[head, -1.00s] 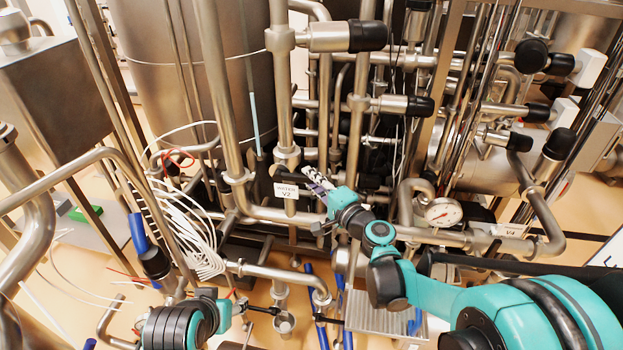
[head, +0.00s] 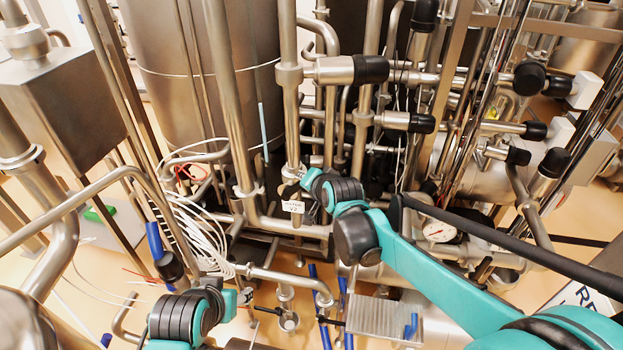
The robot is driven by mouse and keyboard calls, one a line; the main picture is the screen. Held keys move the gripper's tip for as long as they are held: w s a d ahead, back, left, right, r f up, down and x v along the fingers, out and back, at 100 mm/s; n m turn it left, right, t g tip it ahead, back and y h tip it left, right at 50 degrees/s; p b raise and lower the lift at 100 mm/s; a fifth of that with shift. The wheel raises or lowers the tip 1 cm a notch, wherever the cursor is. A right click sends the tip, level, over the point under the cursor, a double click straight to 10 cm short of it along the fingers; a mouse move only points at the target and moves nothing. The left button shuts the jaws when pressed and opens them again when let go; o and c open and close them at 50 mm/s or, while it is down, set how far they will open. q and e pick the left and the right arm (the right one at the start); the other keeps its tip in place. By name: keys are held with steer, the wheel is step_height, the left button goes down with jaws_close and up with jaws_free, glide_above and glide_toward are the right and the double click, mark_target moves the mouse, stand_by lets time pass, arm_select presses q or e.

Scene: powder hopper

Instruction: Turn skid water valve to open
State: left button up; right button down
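The water valve's white V2 label (head: 293,207) hangs on the vertical steel pipe left of centre in the head view. Its black handle, beside the pipe just above the label, is now mostly hidden behind my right wrist. My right arm reaches in from the right, and its black and teal wrist is right beside the valve.
Steel pipes with black-capped valves (head: 370,69) crowd around the valve. White cables (head: 200,235) hang at the left. A ribbed metal plate (head: 372,316) and blue-handled parts (head: 323,318) are below.

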mark_target(293, 186)
steer(key=shift+w+a+r+n+h+p, duration=0.1)
steer(key=shift+a+r+n+h+p, duration=0.25)
steer(key=shift+a+r+n+h, duration=0.35)
steer(key=shift+w+a+r+n+g+h, duration=0.1)
steer(key=shift+a+n+g+h, duration=0.15)
steer(key=shift+a+h, duration=0.3)
steer(key=shift+w+a+r+n+g+h, duration=0.1)
steer(key=shift+a+n+g+h, duration=0.05)
steer(key=shift+a+g+h, duration=0.3)
steer(key=a+h, duration=0.1)
steer(key=a+n+h, duration=0.1)
steer(key=shift+w+a+h, duration=0.2)
steer(key=shift+a+h, duration=0.1)
steer(key=shift+a+n+g+h, duration=0.15)
steer(key=shift+n+g+h, duration=0.15)
steer(key=shift+n+h, duration=0.1)
steer(key=shift+r, duration=0.1)
steer(key=shift+a, duration=0.1)
